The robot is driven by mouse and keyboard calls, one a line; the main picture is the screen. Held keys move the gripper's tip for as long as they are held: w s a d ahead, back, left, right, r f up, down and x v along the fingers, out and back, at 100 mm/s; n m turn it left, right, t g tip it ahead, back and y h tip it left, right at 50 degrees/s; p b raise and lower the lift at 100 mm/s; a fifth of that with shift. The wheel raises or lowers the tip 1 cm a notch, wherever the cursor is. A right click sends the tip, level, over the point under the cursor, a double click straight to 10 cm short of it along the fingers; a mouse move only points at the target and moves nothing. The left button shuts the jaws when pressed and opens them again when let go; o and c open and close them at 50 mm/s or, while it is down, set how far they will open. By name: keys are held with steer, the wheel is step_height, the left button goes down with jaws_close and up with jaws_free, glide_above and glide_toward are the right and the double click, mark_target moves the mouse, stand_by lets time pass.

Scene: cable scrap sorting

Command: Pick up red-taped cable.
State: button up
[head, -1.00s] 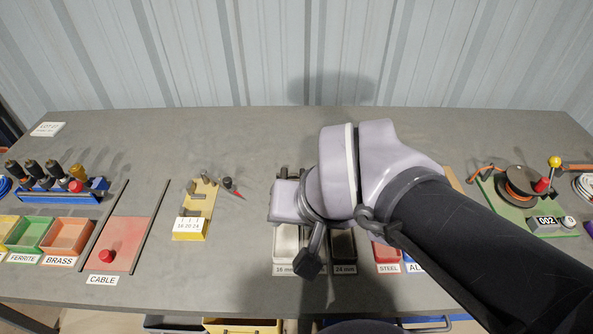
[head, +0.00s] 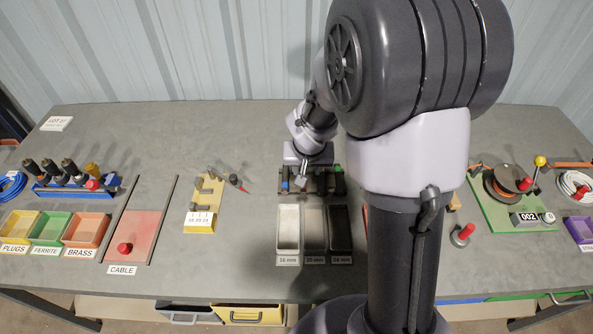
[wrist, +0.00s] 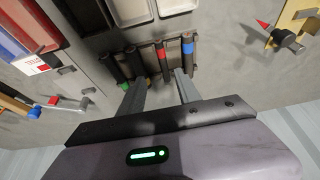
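The red-taped cable (wrist: 162,60) is a short dark piece with a red band, lying in a row of similar pieces in the wrist view. A blue-taped cable (wrist: 188,56) lies to its right, and a green-taped one (wrist: 122,87) is at the row's left end. My gripper (wrist: 160,88) is open and empty, its two fingers spread apart. The red-taped cable shows between the lines of the fingers; I cannot tell the height gap. In the head view my gripper (head: 305,178) is over the cable row and partly hides it.
Three size-labelled trays, including the white 16 mm tray (head: 289,232), stand just in front of the row. A yellow gauge block (head: 200,218) and a red-tipped tool (head: 237,183) are to the left. The grey bench between them is clear.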

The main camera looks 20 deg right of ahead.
steer(key=b+x, duration=0.1)
steer(key=x, duration=0.1)
steer(key=b+x, duration=0.1)
steer(key=x, duration=0.2)
steer(key=b+x, duration=0.1)
steer(key=x, duration=0.2)
steer(key=shift+w+a+r, duration=0.1)
steer(key=shift+w+a, duration=0.2)
steer(key=shift+a, duration=0.05)
steer(key=shift+r, duration=0.1)
steer(key=shift+s, duration=0.1)
steer(key=shift+c, duration=1.3)
jaws_close()
